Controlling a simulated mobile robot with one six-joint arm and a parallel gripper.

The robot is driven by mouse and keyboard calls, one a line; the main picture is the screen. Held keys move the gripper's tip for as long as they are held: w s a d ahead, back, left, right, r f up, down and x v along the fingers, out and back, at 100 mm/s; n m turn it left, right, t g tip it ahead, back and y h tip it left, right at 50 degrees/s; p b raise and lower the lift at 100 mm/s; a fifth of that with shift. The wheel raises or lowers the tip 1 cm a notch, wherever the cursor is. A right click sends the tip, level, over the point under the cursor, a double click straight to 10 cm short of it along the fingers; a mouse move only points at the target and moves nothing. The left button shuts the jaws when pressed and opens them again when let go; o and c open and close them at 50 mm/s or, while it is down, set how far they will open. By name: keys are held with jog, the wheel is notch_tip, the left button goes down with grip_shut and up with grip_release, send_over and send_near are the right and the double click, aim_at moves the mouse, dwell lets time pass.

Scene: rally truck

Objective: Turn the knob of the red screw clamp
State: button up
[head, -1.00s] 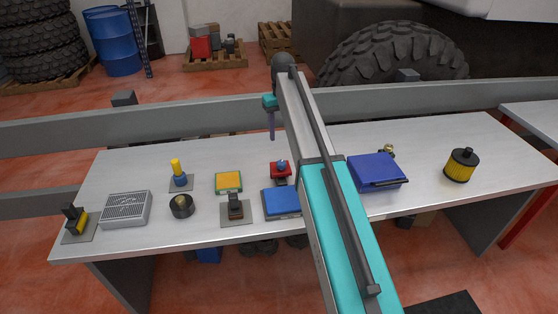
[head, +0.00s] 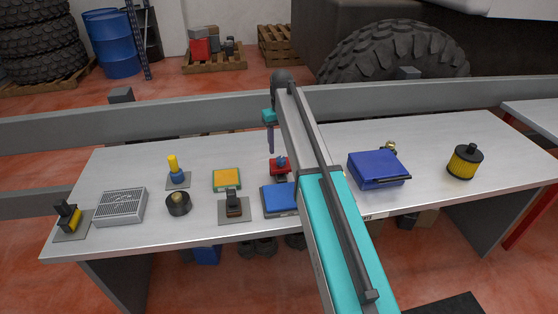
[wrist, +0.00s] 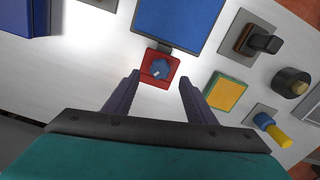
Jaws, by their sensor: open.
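The red screw clamp (head: 280,171) stands on the workbench behind a blue flat box. Its blue knob (wrist: 160,68) shows from above in the wrist view, on the clamp's red body (wrist: 161,80), with a pale mark on it. My gripper (head: 270,152) hangs above and just behind the clamp in the head view. In the wrist view its two purple fingers (wrist: 158,82) are spread apart and empty, with the clamp between and beyond their tips. The fingers appear apart from the knob.
The blue flat box (head: 279,198) lies close in front of the clamp. A yellow-topped green box (head: 227,179) and a black switch on a plate (head: 233,204) are to the left. A blue case (head: 378,168) lies to the right.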

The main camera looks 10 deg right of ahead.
aim_at(281, 158)
jog(key=shift+f+b, duration=1.4)
jog(key=shift+f, duration=1.45)
jog(key=c, duration=0.9)
jog(key=shift+a, duration=0.25)
jog(key=shift+c, duration=0.7)
jog(key=shift+d, duration=0.15)
jog(key=shift+m, duration=0.3)
